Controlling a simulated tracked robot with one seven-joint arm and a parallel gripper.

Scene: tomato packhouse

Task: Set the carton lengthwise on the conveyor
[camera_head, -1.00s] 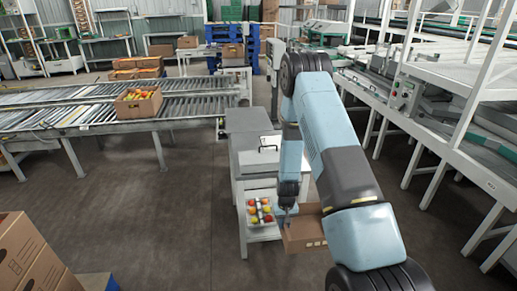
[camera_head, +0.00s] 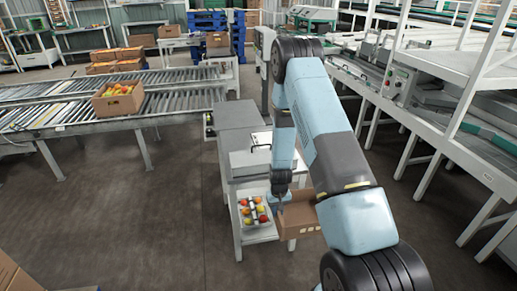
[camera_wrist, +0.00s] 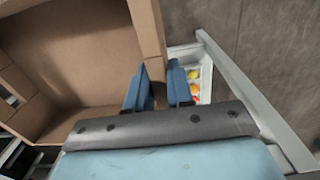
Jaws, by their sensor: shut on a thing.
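A brown cardboard carton (camera_head: 301,222) hangs at my gripper (camera_head: 281,205), beside the small grey bench, partly hidden behind my arm in the head view. In the wrist view the carton (camera_wrist: 75,55) is open-topped, and the part of its inside that shows is empty. My gripper (camera_wrist: 158,92) is shut on one of its side walls, one finger inside and one outside. The roller conveyor (camera_head: 52,118) runs across the left, well away from the held carton. Another carton (camera_head: 119,108), filled with tomatoes, stands on it.
The grey bench (camera_head: 240,117) stands close left of my arm, with a tray of tomatoes (camera_head: 244,215) on its lower shelf. Part of a carton (camera_head: 14,280) shows at the lower left. A white rack (camera_head: 440,75) lines the right. The floor before the conveyor is clear.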

